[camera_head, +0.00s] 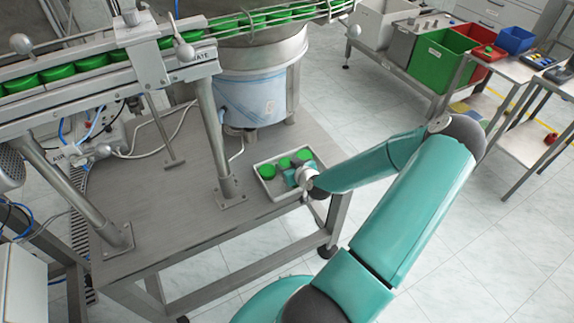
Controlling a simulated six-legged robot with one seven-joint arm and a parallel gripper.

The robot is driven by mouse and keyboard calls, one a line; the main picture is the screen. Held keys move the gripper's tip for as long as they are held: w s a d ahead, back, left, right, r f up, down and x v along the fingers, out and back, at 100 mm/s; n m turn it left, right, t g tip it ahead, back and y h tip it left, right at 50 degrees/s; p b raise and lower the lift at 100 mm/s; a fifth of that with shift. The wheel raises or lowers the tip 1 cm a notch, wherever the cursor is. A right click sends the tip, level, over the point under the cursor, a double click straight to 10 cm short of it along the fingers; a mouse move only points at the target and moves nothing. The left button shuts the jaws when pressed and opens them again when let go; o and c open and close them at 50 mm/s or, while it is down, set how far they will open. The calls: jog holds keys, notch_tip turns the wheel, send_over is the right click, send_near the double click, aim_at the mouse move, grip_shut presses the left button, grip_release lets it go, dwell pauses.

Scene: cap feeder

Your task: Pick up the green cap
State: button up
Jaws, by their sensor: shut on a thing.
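Three green caps show at a shallow white tray (270,191) on the grey metal table. One green cap (267,171) is at the tray's left, another green cap (284,162) is at the middle, and a third green cap (304,155) is at the right. My gripper (290,177) is low over the tray, in front of the caps. Its fingers are small and partly hidden here. It is shut on a green cap, but I cannot tell clearly which one.
A conveyor rail (110,65) with a row of green caps runs above the table (170,215), held by metal posts (215,140). A feeder bowl (255,95) stands behind the tray. Green, red and blue bins (437,60) stand at the upper right.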

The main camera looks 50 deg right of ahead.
jog(key=shift+r, duration=0.85)
jog(key=d+r, duration=0.3)
jog(key=d, duration=0.1)
jog(key=w+d+r, duration=0.1)
jog(key=d+r, duration=0.3)
jog(key=d, duration=0.1)
jog(key=w+d+r, duration=0.1)
jog(key=d+r, duration=0.3)
jog(key=shift+w+d+r, duration=0.1)
jog(key=shift+w+d, duration=0.05)
jog(key=shift+d, duration=0.25)
